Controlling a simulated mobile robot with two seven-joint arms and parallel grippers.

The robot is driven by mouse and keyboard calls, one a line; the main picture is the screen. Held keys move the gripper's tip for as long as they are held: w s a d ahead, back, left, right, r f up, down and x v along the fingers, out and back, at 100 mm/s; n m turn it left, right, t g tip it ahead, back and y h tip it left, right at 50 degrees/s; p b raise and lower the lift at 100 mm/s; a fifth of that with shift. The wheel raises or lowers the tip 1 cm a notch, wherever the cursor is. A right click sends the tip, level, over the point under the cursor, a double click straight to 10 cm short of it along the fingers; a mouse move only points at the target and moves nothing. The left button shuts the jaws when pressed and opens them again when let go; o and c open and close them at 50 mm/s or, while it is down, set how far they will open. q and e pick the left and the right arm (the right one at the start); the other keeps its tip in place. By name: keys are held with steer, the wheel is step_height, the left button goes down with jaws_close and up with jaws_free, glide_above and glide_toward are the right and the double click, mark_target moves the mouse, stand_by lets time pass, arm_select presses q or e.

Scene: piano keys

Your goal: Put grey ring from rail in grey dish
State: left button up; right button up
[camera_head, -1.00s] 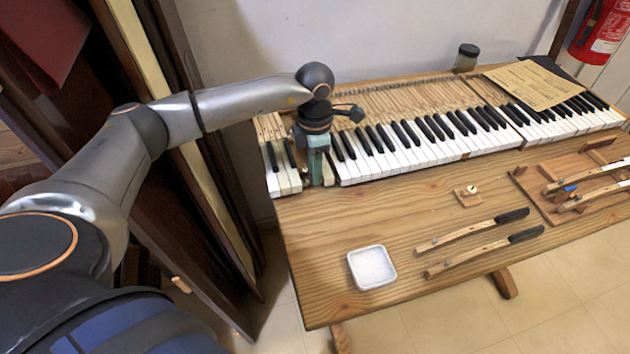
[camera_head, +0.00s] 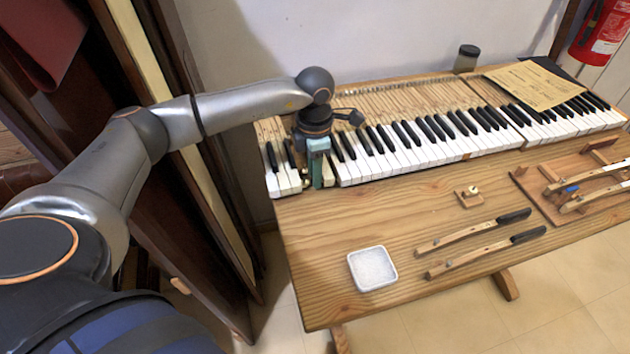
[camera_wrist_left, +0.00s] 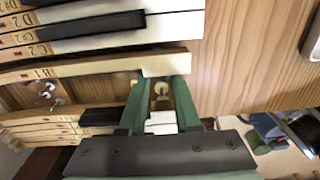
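My left gripper (camera_head: 318,184) points down into a gap between the white keys at the keyboard's left end. In the left wrist view, its two green fingers (camera_wrist_left: 160,80) are apart, on either side of a small round pin fitting (camera_wrist_left: 161,88) on the wooden rail. A small pale ring seems to sit around that pin; its colour and whether the fingers touch it are unclear. The square, pale grey dish (camera_head: 372,268) stands on the table's front left part, and seems empty. Its corner shows in the left wrist view (camera_wrist_left: 313,38). My right gripper is out of view.
White and black keys (camera_head: 400,150) flank the gap. Two loose keys (camera_head: 465,236) lie right of the dish, with a small wooden block (camera_head: 467,196) behind them. The wood between keyboard and dish is clear.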

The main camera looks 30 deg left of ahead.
arm_select(q)
steer(key=shift+f, duration=0.3)
steer(key=shift+c, duration=0.2)
steer(key=shift+c, duration=1.4)
